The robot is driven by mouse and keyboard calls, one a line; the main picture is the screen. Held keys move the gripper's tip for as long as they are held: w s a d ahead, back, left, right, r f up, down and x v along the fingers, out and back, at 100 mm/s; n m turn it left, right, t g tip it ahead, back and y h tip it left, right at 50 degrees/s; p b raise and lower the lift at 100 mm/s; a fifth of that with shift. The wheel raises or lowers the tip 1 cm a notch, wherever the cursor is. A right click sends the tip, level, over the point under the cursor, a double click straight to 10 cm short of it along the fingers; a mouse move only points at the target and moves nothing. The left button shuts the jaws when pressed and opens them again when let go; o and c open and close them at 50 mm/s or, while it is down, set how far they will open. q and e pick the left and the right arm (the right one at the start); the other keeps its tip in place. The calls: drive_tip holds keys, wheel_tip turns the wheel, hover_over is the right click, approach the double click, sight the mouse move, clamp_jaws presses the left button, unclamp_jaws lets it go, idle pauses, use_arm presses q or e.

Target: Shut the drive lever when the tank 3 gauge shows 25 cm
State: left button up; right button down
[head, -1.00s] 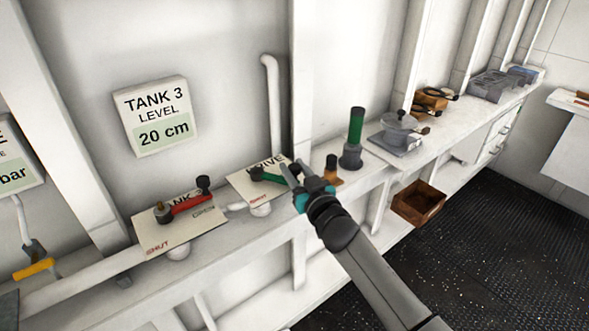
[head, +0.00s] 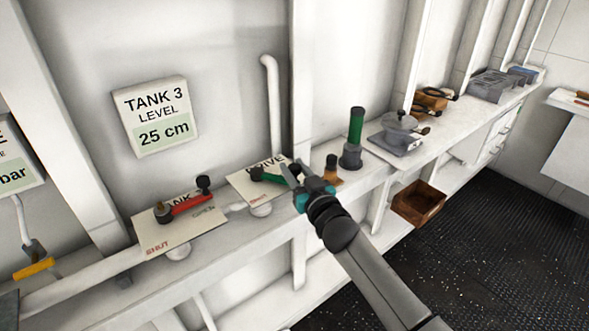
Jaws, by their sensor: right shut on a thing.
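The tank 3 gauge (head: 155,117) on the wall reads 25 cm. The drive lever (head: 267,175) has a green handle and sits on a white plate (head: 243,186) lettered DRIVE, partly hidden, with SHUT in red near its front edge. My right gripper (head: 292,176) is at the lever's right end and shut on it; the gripper hides that end. The red tank 3 lever (head: 187,205) sits on its own plate to the left. My left gripper is not in view.
A green-topped cylinder (head: 354,138) and a small orange-brown bottle (head: 331,168) stand just right of the gripper. A grey device (head: 400,133) is farther along the bench. A brown bin (head: 419,203) sits below the bench edge.

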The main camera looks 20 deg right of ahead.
idle(0.3)
drive_tip(key=shift+s+a+m+h, duration=0.3)
drive_tip(key=shift+m+h, duration=0.2)
drive_tip(key=shift+h, duration=0.1)
drive_tip(key=c, duration=0.5)
unclamp_jaws()
drive_tip(key=shift+s, duration=0.1)
drive_tip(key=s, duration=0.5)
drive_tip(key=s+b, duration=0.1)
drive_tip(key=s, duration=0.9)
drive_tip(key=shift+d, duration=0.25)
